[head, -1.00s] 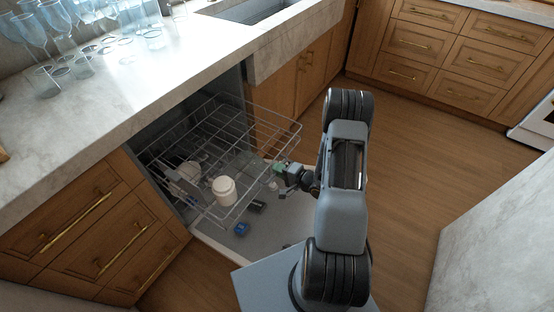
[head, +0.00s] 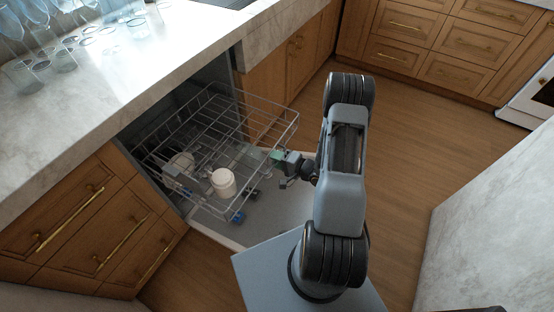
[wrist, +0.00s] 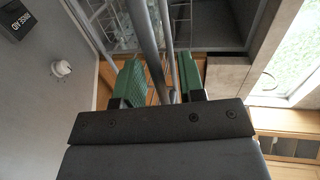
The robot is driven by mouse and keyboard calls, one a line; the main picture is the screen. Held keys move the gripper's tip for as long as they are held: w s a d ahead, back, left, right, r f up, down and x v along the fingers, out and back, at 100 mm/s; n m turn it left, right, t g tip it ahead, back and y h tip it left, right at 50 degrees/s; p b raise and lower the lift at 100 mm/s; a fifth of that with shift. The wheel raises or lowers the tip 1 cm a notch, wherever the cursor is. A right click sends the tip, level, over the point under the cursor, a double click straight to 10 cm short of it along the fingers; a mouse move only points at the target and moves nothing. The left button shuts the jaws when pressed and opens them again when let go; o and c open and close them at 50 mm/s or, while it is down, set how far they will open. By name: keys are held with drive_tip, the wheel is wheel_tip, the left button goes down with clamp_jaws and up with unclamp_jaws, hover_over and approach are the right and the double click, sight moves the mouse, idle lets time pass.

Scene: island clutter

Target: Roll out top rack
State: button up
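The top rack (head: 213,138) is a grey wire basket in the open dishwasher at the counter's left side. Part of it extends out over the lowered door. My gripper (head: 281,157) is at the rack's front right side, close to its wires. In the wrist view, the two green finger pads of my gripper (wrist: 159,78) stand apart, with grey rack bars (wrist: 148,38) running between them. I cannot tell whether the pads touch the bars.
The lowered dishwasher door (head: 275,214) lies below the rack, with a white cup (head: 223,182) and a blue item (head: 238,217) seen in that area. Several glasses (head: 55,60) stand on the marble counter (head: 110,90). Wooden floor (head: 400,130) is open to the right.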

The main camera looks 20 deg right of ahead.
drive_tip(key=p+v, duration=0.1)
drive_tip(key=v, duration=1.2)
drive_tip(key=shift+s+d, duration=0.25)
drive_tip(key=shift+d, duration=0.1)
drive_tip(key=shift+r, duration=0.1)
